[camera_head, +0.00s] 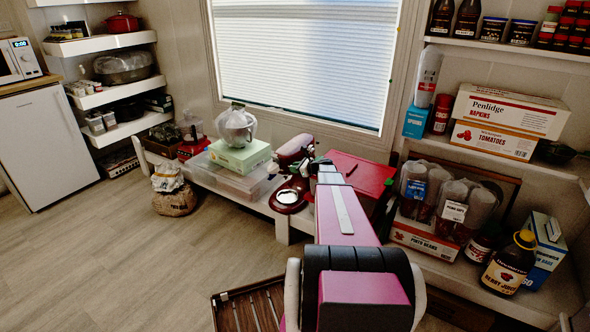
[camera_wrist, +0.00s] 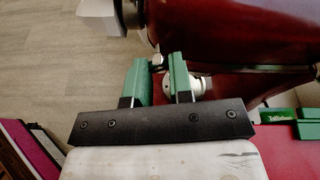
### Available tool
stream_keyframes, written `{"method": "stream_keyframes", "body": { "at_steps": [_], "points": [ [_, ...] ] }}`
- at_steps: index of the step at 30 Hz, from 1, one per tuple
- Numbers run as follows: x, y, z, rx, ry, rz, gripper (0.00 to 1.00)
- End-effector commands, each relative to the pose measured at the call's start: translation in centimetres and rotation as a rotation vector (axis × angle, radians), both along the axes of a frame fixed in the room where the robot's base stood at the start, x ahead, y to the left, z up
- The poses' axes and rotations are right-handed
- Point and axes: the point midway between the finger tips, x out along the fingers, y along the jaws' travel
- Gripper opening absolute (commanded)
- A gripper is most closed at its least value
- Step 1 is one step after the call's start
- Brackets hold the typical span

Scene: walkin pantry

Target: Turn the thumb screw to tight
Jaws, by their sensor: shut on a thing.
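The dark red stand mixer stands on the low white bench under the window, its head (camera_head: 292,150) above its base with a round silver plate (camera_head: 287,197). In the wrist view its glossy red body (camera_wrist: 230,35) fills the upper right. My gripper (camera_wrist: 156,66) has two green fingers close together at the mixer's side. A small metal piece, apparently the thumb screw (camera_wrist: 157,61), shows between the fingertips, mostly hidden by them. A pale round knob (camera_wrist: 196,86) sits just right of the right finger. The screw's exact angle cannot be seen.
Shelves with boxes and bottles (camera_head: 508,265) are at right. A slatted wooden crate (camera_head: 250,308) is on the floor; open floor lies left.

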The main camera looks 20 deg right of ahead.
Motion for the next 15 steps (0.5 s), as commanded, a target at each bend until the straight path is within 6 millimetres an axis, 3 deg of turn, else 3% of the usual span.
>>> {"method": "stream_keyframes", "body": {
  "at_steps": [15],
  "points": [
    [0.07, -0.19, -0.11, 0.278, 0.219, 0.001, 0.00]
  ]
}}
